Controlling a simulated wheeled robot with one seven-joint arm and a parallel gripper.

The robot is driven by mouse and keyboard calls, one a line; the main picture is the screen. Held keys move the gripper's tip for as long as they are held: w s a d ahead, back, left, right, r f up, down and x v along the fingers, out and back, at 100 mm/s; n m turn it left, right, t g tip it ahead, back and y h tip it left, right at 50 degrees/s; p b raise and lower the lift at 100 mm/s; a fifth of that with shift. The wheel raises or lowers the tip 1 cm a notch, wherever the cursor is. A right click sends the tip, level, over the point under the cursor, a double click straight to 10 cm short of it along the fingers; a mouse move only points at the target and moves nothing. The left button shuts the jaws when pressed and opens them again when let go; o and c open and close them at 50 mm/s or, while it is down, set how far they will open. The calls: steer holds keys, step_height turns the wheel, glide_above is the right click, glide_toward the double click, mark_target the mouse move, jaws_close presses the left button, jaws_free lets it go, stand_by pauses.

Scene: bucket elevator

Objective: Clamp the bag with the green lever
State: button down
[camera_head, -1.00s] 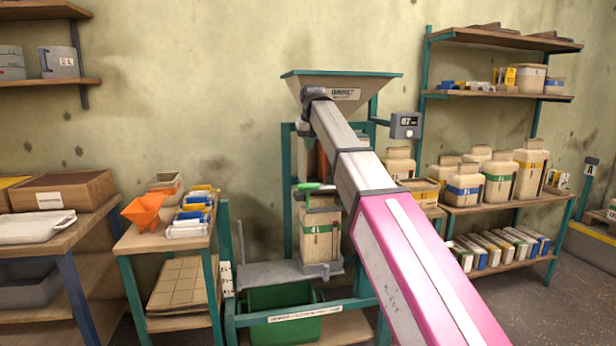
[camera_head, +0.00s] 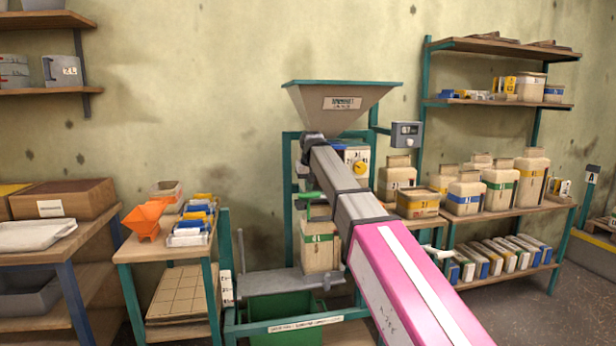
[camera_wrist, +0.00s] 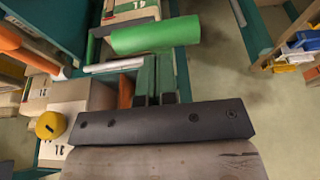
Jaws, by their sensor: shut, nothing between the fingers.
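The bag (camera_head: 318,250) is a beige sack with a green label, standing upright under the spout of the green-framed machine. The green lever (camera_head: 311,195) sticks out just above the bag. In the wrist view its thick green handle (camera_wrist: 155,36) lies across the top middle, with part of the bag (camera_wrist: 132,10) behind it. My gripper (camera_wrist: 155,72) is shut and empty, its narrow fingers pointing toward the handle. I cannot tell whether they touch it. In the head view my arm's dark end is above and close to the lever; the fingertips are hard to make out there.
The hopper (camera_head: 342,105) is above my arm. A box with a yellow knob (camera_head: 359,168) is beside my arm, and a green bin (camera_head: 285,312) is below the bag. A small table with an orange scoop (camera_head: 146,218) stands left; filled shelves (camera_head: 500,210) stand right.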

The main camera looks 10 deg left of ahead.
steer(key=shift+s+f, duration=0.15)
steer(key=shift+f, duration=0.1)
steer(key=shift+s+d+f, duration=0.15)
steer(key=shift+s+f, duration=0.1)
steer(key=shift+s, duration=0.05)
step_height(320, 180, down, 9)
steer(key=s+t+y, duration=0.2)
steer(key=t, duration=0.3)
steer(key=shift+s+d+t, duration=0.3)
steer(key=shift+d, duration=0.15)
steer(key=shift+f, duration=0.1)
stand_by(0.3)
